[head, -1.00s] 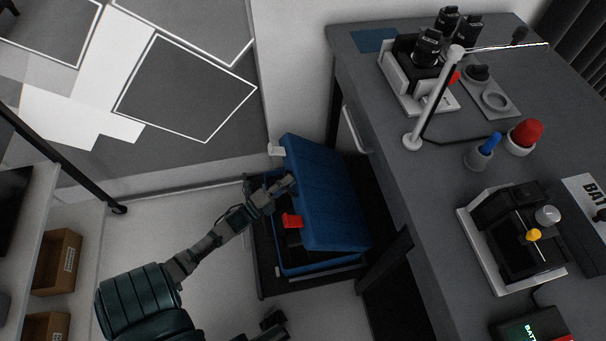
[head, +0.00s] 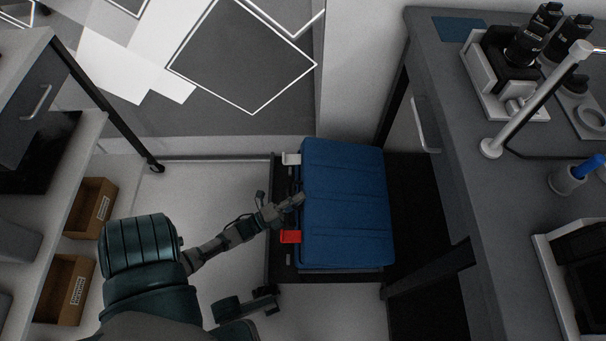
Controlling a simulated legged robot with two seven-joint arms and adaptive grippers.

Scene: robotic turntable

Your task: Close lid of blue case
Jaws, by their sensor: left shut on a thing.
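The blue case (head: 345,205) sits on a dark low platform beside the desk. Its lid is down over the base and looks closed or almost closed; any gap on the left side is too small to tell. A red latch (head: 290,237) and a white latch (head: 291,158) stick out on the left side. My left gripper (head: 290,204) is at the lid's left edge between the two latches. It is shut on the lid's edge, though the contact is small in view. My right gripper does not show.
The desk (head: 465,150) stands close on the right, with its legs beside the platform (head: 410,215). A shelf with cardboard boxes (head: 90,207) is on the left.

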